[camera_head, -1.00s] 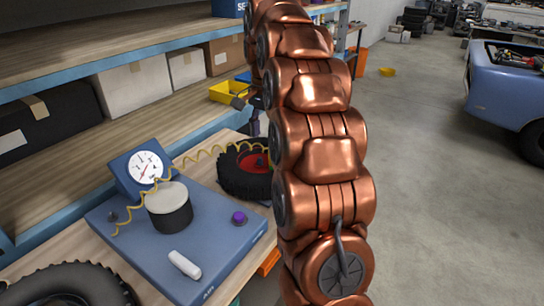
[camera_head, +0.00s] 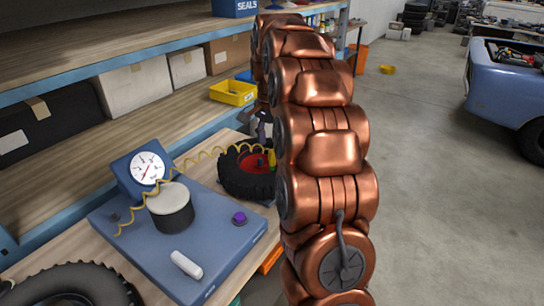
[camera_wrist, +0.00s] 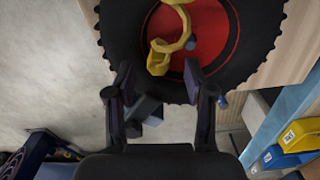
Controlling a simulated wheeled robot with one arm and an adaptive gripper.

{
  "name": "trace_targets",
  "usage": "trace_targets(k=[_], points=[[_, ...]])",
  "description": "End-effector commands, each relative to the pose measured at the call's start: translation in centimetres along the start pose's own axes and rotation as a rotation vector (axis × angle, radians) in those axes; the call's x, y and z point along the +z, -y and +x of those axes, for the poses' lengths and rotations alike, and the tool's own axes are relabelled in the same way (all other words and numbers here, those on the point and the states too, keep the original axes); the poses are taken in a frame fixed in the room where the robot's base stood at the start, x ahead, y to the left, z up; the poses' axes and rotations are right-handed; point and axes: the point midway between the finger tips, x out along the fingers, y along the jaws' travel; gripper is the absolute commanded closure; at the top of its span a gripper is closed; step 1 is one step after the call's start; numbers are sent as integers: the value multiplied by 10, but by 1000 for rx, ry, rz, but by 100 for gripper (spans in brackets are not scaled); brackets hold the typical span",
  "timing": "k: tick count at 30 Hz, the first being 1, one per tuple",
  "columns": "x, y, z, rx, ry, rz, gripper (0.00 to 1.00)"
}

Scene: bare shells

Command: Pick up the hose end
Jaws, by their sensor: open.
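The yellow coiled hose (camera_head: 200,156) runs from the blue gauge box over to the small black tire with a red hub (camera_head: 250,178). Its yellow hose end (camera_head: 271,158) shows at the tire beside my arm. In the wrist view the hose end (camera_wrist: 158,58) hangs over the red hub, at the tire's near side. My gripper (camera_wrist: 157,75) is open, with one finger on each side just below the hose end. Nothing is between the fingers that I can see held. In the head view my gripper is mostly hidden behind my copper arm.
A blue gauge box (camera_head: 148,168) and a blue base plate (camera_head: 225,240) with a black cylinder (camera_head: 172,212) stand on the bench. A larger tire (camera_head: 75,285) lies at front left. Shelves with a yellow bin (camera_head: 233,92) rise behind. Open floor (camera_head: 430,180) lies right.

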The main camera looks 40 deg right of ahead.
Motion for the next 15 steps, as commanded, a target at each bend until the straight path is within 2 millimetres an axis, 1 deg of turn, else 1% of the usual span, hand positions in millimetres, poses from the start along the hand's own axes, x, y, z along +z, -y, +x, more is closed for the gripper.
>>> trace_targets(k=[5,9,12,15], points=[[-1,-4,14,3,3,0,46],[-2,-3,29,0,0,-1,46],[-2,-4,36,2,1,-1,46],[-2,-4,38,1,1,-1,46]])
